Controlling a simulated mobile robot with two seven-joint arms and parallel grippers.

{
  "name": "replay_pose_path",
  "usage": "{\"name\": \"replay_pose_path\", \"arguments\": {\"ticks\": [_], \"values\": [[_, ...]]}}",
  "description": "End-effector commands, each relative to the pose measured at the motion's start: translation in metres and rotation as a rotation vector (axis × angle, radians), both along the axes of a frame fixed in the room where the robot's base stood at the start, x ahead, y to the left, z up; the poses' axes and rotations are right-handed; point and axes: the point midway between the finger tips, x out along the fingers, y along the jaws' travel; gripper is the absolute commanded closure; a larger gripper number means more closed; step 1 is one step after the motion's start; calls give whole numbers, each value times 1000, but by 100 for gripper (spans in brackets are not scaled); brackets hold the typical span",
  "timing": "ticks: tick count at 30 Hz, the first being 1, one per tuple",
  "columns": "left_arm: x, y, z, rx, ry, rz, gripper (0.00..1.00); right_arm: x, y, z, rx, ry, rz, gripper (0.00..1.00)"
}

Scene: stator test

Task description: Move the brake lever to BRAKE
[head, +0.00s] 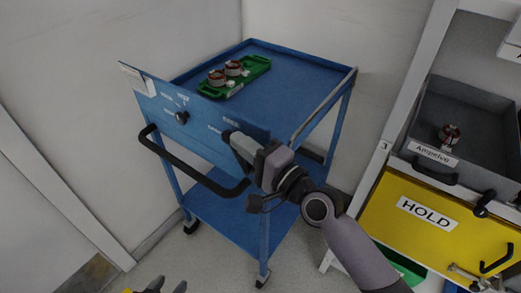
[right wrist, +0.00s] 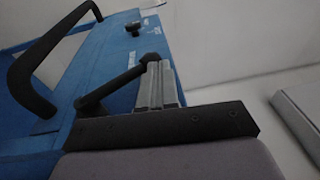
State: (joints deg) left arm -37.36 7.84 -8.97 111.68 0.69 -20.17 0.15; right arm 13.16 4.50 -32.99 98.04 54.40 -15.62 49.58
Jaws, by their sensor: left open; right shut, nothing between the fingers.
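The blue cart (head: 300,80) has a front panel with white lettering, a black knob (head: 182,117) and a black push handle (head: 190,170). My right gripper (head: 228,136) is shut and empty, with its tips at the right part of the panel, covering the area below some lettering there. In the right wrist view, a black lever (right wrist: 115,84) lies just left of the shut grey fingers (right wrist: 158,84). Its upper end is beside the fingertips; I cannot tell whether they touch. The lettering is too small to read the lever's setting. My left gripper (head: 166,287) is open at the bottom edge, mostly cut off.
A green tray (head: 255,72) with two red-and-silver parts (head: 216,77) sits on the cart top. At right are a grey bin (head: 480,120) holding a similar part and a yellow HOLD drawer (head: 450,225).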

Motion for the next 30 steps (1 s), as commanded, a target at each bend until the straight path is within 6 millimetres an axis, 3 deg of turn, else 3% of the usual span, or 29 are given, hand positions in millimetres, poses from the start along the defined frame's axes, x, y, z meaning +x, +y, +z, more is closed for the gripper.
{"name": "replay_pose_path", "arguments": {"ticks": [12,30], "values": [[1,-1,-3,-2,-2,-2,52,12,17,-4,1,1,1,100],[1,-1,-4,-1,-2,-4,52,14,20,-4,1,1,1,100]]}}
